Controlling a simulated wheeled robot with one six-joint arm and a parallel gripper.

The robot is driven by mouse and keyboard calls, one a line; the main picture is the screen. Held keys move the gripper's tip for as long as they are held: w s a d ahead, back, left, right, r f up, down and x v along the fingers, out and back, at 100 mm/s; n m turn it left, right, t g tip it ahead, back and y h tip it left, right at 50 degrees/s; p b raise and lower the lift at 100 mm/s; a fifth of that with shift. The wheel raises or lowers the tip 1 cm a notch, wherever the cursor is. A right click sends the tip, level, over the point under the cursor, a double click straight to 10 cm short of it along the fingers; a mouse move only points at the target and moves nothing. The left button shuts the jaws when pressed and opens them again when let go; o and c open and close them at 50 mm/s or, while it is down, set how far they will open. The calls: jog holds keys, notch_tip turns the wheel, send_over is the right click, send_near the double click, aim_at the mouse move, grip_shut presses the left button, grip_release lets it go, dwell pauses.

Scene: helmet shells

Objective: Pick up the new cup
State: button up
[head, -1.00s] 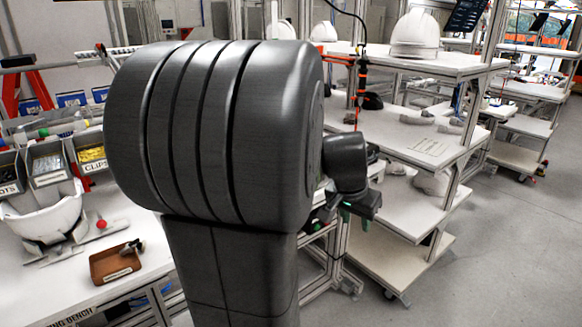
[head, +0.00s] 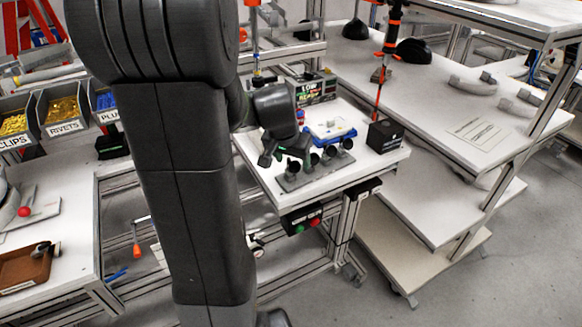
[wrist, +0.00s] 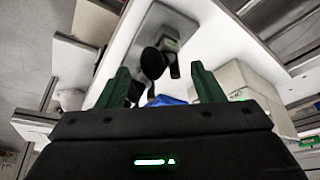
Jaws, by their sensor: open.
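Several small dark cups stand in a row on a grey holder plate (head: 315,172) on a small white table. One cup is at the right end of the row (head: 347,143). Which one is the new cup I cannot tell. My gripper (head: 285,157) is over the left end of the holder and partly hides the cups there. In the wrist view my gripper (wrist: 161,80) has its green fingers spread, with nothing held between them. A round black cup (wrist: 152,62) shows beyond and between the fingertips, on the grey plate (wrist: 165,18). It looks apart from both fingers.
A blue-and-white item (head: 332,131) lies behind the holder, near a box with a lit label (head: 316,88). Bins (head: 62,111) are at left. Tiered white shelves (head: 440,110) stand at right.

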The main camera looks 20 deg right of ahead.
aim_at(293, 162)
jog(key=shift+f, duration=0.3)
jog(key=shift+w+p+x, duration=0.2)
jog(key=shift+p+x, duration=0.4)
jog(key=shift+x, duration=1.85)
jog(key=shift+r, duration=0.1)
jog(key=shift+c, duration=0.4)
jog(key=c, duration=0.9)
